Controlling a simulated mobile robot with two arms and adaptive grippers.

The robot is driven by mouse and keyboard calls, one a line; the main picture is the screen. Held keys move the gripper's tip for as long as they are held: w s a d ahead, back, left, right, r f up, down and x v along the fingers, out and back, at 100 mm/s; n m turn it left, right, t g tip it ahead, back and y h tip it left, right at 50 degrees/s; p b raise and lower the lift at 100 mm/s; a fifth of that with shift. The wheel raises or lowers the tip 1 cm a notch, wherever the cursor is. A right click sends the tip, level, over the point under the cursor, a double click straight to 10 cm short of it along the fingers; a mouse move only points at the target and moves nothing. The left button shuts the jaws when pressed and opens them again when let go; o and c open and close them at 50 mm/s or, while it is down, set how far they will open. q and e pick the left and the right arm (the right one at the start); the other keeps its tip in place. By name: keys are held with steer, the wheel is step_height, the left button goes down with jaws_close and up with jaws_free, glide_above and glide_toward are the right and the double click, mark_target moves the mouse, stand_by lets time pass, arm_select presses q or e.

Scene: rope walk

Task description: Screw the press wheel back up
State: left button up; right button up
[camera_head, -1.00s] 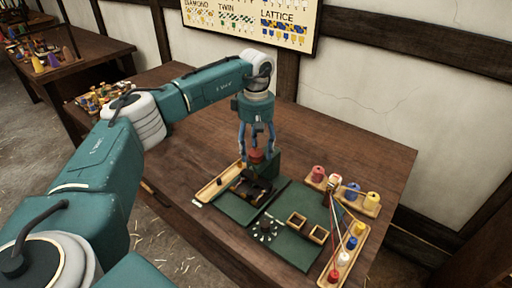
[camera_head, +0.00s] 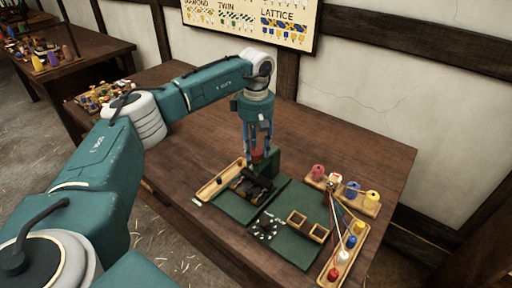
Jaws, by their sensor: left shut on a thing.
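The press wheel (camera_head: 257,155) is a small red piece on top of the dark press (camera_head: 266,170), which stands on the wooden table behind a green mat. My left gripper (camera_head: 258,150) points straight down from above with its fingers around the red wheel and is shut on it. The fingers hide part of the wheel. The press has a green upright block at its right and dark parts at its front. My right gripper is not in view.
A long wooden tray (camera_head: 218,180) lies left of the press. Spool racks with cords stand at the right.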

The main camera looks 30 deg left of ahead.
arm_select(q)
steer(key=n, duration=0.7)
steer(key=shift+p, duration=0.4)
steer(key=n, duration=0.3)
steer(key=shift+n, duration=0.4)
steer(key=n, duration=0.3)
steer(key=shift+n+p, duration=0.3)
steer(key=shift+p, duration=0.1)
steer(key=n, duration=0.3)
steer(key=shift+n, duration=0.3)
steer(key=n+p, duration=0.1)
steer(key=n, duration=0.2)
steer(key=shift+r+n, duration=0.1)
steer(key=shift+n, duration=0.2)
steer(key=n, duration=0.6)
steer(key=shift+n+p, duration=0.3)
steer(key=shift+p, duration=0.1)
steer(key=o, duration=1.2)
steer(key=shift+c, duration=0.2)
